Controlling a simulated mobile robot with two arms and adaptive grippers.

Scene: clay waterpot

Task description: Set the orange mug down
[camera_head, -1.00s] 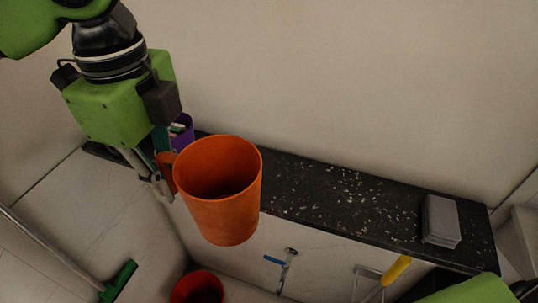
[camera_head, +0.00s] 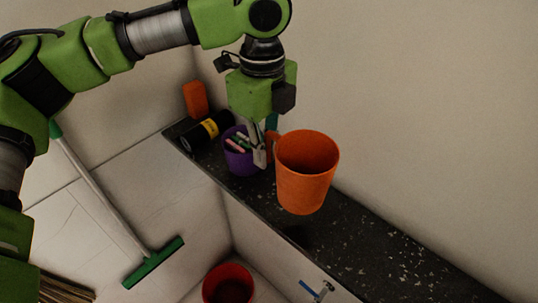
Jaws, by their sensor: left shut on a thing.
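The orange mug (camera_head: 302,185) is upright, held by my left gripper (camera_head: 262,157) at its left side, where the handle is mostly hidden by the fingers. The mug appears to be above the dark speckled counter (camera_head: 375,240), with a dark shadow patch on the counter below it; I cannot tell the exact gap. My left gripper is shut on the mug. My right gripper is not in view.
A purple cup (camera_head: 238,162) with several sticks stands on the counter left of the gripper. Beyond it are a black cylinder (camera_head: 205,131) and an orange block (camera_head: 195,98). A green squeegee (camera_head: 153,263) and a red bucket (camera_head: 228,285) are below. The counter right of the mug is clear.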

